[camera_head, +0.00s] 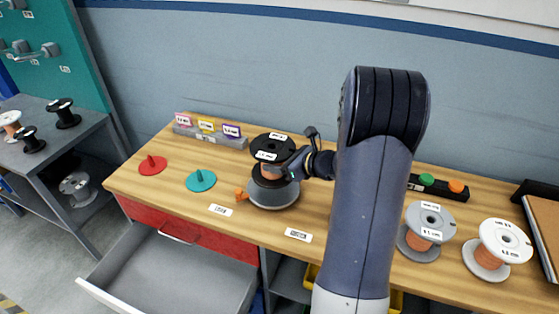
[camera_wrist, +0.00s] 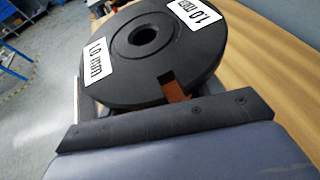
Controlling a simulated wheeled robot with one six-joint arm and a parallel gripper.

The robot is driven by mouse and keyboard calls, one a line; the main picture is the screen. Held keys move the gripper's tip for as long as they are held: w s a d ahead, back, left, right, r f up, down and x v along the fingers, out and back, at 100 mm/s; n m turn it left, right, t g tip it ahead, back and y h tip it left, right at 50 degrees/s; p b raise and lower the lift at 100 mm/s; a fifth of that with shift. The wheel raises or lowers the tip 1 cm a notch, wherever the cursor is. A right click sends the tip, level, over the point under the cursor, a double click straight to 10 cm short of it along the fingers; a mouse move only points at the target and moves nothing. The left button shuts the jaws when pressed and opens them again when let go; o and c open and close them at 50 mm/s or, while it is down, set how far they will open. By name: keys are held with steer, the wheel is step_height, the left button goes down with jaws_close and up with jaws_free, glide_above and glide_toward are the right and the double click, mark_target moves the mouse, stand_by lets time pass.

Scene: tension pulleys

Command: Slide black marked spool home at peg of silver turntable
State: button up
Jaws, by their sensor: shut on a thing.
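The black spool (camera_head: 272,146) with white labels and copper wire sits above the silver turntable (camera_head: 274,196) on the workbench. My gripper (camera_head: 289,166) is shut on the spool from the right side. In the wrist view the spool (camera_wrist: 125,55) shows its top flange, marked 1.0 mm, with an open centre hole and a notch in its near edge. No peg shows in the hole. The spool's lower part and the turntable's peg are hidden, so I cannot tell whether the spool touches the turntable. An orange lever (camera_head: 241,195) sticks out at the turntable's left.
A red disc (camera_head: 152,165) and a teal disc (camera_head: 201,181), each with a peg, stand left. Grey (camera_head: 426,229) and white (camera_head: 499,249) spools stand right. A drawer (camera_head: 172,277) hangs open below. A side bench (camera_head: 62,140) holds several spools.

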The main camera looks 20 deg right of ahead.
steer(key=shift+f+b, duration=0.4)
steer(key=shift+f, duration=0.05)
steer(key=shift+f, duration=0.15)
stand_by(0.7)
steer(key=shift+f+b, duration=1.35)
steer(key=shift+b, duration=0.2)
steer(key=shift+f, duration=0.1)
steer(key=shift+f+b, duration=0.7)
steer(key=shift+b, duration=0.1)
stand_by(0.4)
steer(key=o, duration=1.5)
steer(key=shift+f, duration=0.1)
steer(key=shift+s+d, duration=0.1)
